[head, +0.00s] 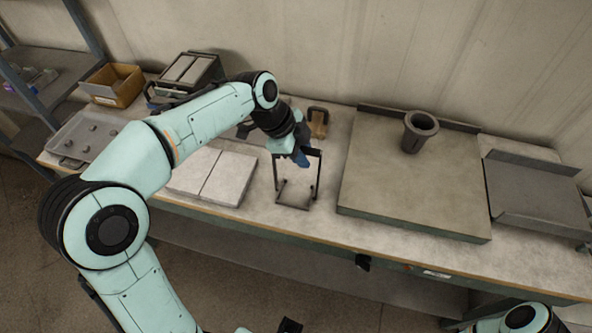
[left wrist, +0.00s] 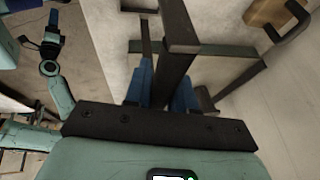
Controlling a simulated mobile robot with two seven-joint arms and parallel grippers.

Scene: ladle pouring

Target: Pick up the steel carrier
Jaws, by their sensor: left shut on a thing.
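The steel carrier (head: 316,180) is a dark open frame with a top bar and thin uprights. In the head view it is upright at the middle of the bench, near the front edge. I cannot tell whether its base touches the bench. My left gripper (head: 301,158) comes down from above and is shut on the carrier's top bar. In the left wrist view the dark carrier bar (left wrist: 175,75) runs between the blue fingers of my left gripper (left wrist: 165,88). The fingers hide part of the bar. My right gripper does not show clearly.
A thick slab (head: 400,195) with a dark flanged cup (head: 420,130) on it lies right of the carrier. A grey tray (head: 535,195) is at far right. Pale tiles (head: 228,180) lie to the left. A wooden-handled tool (head: 318,120) is behind, near the wall.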

